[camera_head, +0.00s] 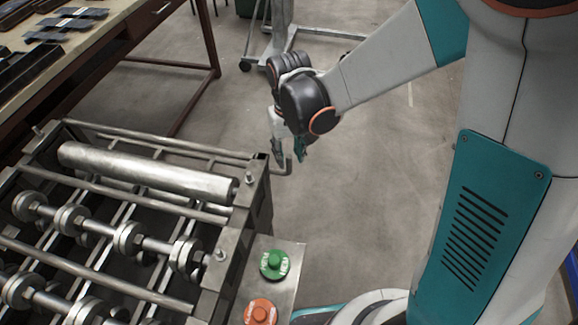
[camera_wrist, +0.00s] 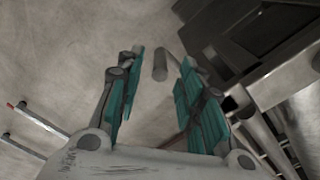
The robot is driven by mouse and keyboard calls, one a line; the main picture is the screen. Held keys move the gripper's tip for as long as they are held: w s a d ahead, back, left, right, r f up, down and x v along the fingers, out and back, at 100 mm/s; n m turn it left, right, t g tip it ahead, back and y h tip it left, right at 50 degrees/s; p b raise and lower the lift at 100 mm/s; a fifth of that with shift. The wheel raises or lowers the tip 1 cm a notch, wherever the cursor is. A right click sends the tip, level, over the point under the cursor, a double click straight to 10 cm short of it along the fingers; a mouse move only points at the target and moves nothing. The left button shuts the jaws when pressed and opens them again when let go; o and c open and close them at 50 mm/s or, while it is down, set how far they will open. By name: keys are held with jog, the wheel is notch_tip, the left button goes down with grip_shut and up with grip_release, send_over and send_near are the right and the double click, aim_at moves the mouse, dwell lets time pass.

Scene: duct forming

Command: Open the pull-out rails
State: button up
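The roller frame (camera_head: 250,215) stands at the lower left of the head view, with a large metal roller and several discs on shafts. A bent metal rod (camera_head: 287,168), which looks like a rail handle, sticks out from its right corner post. My gripper (camera_head: 290,153) points down at this rod. In the wrist view, my gripper (camera_wrist: 162,70) is open, and a short round grey bar end (camera_wrist: 160,64) shows between its teal fingertips. I see no clear contact. The rails look pushed in, but their far parts are hidden.
A green button (camera_head: 273,264) and an orange button (camera_head: 260,312) sit on a plate beside the frame. A workbench (camera_head: 150,22) with dark metal parts stands at the upper left. A wheeled stand (camera_head: 283,30) is behind.

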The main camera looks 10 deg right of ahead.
jog(key=shift+f+b, duration=1)
jog(key=shift+f, duration=0.95)
grip_shut()
